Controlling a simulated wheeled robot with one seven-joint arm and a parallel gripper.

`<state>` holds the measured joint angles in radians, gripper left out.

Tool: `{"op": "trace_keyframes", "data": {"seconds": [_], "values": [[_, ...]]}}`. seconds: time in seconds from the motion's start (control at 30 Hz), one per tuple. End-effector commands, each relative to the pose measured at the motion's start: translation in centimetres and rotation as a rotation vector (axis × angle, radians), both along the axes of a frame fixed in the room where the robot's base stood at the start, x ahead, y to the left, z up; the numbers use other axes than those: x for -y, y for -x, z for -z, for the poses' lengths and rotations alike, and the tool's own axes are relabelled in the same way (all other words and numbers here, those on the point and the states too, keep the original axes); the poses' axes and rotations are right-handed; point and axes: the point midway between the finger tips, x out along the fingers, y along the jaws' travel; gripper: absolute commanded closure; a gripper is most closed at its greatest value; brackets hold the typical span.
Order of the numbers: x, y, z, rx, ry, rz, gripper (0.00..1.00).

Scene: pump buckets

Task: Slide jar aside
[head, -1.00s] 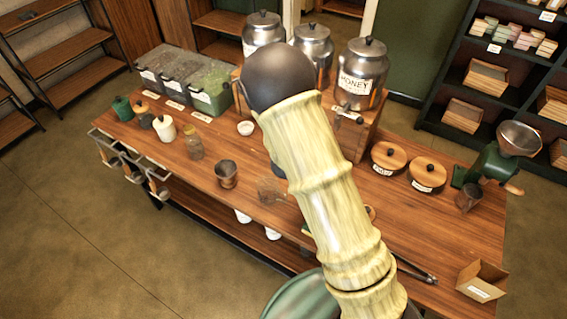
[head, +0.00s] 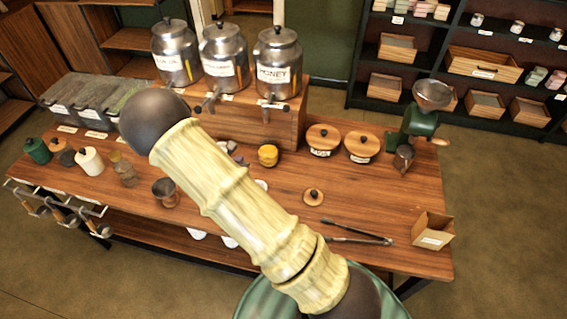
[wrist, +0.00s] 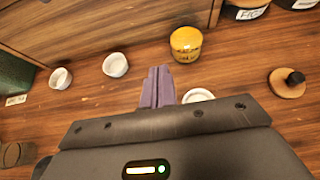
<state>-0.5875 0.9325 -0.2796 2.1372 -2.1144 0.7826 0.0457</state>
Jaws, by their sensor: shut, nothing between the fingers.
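A small yellow jar (head: 267,155) stands on the wooden table in front of the dispenser stand. In the wrist view the yellow jar (wrist: 185,43) is just beyond and right of my fingertips. My gripper (wrist: 158,75) is shut and empty, its purple-grey fingers apart from the jar in the picture. In the head view my arm hides most of the gripper. A round wooden lid with a dark knob (head: 313,196) lies on the table to the jar's right; the wrist view also shows it (wrist: 288,83). A glass jar (head: 124,170) stands farther left.
White bowls stand left of my fingers (wrist: 115,65), and another (wrist: 198,95) is close on their right. Metal dispensers (head: 278,65) stand on a wooden stand behind. Tongs (head: 350,235) and an open box (head: 432,231) are at the right. Lidded containers (head: 323,139) stand behind the lid.

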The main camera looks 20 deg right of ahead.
Motion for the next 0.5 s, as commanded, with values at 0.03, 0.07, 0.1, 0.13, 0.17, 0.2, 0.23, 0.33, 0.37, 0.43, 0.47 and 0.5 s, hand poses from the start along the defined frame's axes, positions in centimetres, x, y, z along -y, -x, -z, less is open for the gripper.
{"op": "trace_keyframes", "data": {"seconds": [0.03, 0.07, 0.1, 0.13, 0.17, 0.2, 0.23, 0.33, 0.37, 0.43, 0.47, 0.5], "values": [[0.1, -0.1, 0.6, -0.001, 0.001, 0.0, 1.0], [0.2, -0.1, 0.8, -0.001, 0.001, 0.0, 1.0], [0.2, -0.2, 1.1, -0.002, 0.001, 0.0, 1.0], [0.3, -0.3, 1.2, -0.002, 0.001, 0.0, 1.0], [0.3, -0.3, 1.4, -0.002, 0.001, 0.0, 1.0], [0.4, -0.4, 1.7, -0.001, 0.001, 0.0, 1.0], [0.4, -0.5, 1.8, -0.001, 0.001, 0.0, 1.0], [0.5, -0.7, 2.5, 0.0, 0.0, 0.0, 1.0], [0.6, -0.8, 2.7, 0.0, 0.0, 0.0, 1.0], [0.7, -0.9, 3.1, 0.0, 0.0, 0.001, 1.0], [0.8, -1.0, 3.3, 0.0, 0.0, 0.001, 1.0], [0.9, -1.0, 3.6, -0.001, 0.001, 0.002, 1.0]]}}
